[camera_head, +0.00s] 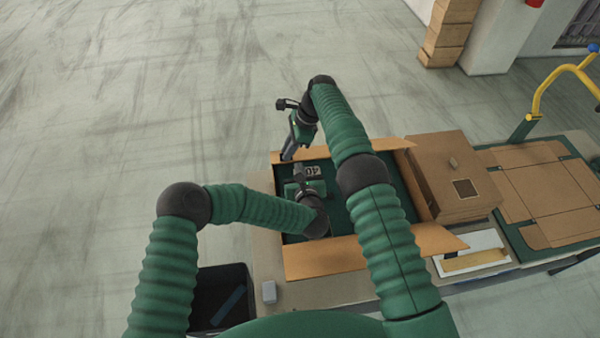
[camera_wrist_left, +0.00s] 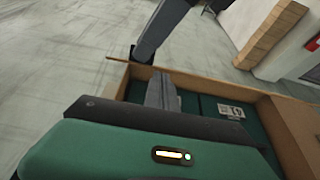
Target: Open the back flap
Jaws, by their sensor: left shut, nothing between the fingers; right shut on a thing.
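An open brown cardboard box (camera_head: 274,186) with a dark green inside stands on the table. Its back flap (camera_head: 320,153) shows as a narrow strip along the far edge, partly behind my right arm; it also shows in the left wrist view (camera_wrist_left: 118,61). My right gripper (camera_head: 286,156) reaches over the box and is shut on the back flap near its left end. The exact contact is too small to see. My left gripper (camera_head: 300,172) is shut and empty over the box's inside; its fingers (camera_wrist_left: 163,88) point toward the back edge in the left wrist view.
The front flap (camera_head: 322,258) is folded outward toward me. A closed carton (camera_head: 455,170) stands right of the box, with a flat cardboard sheet (camera_head: 545,190) on a green mat beyond it. A white tray (camera_head: 480,262) lies in front. A dark bin (camera_head: 205,300) is at front left.

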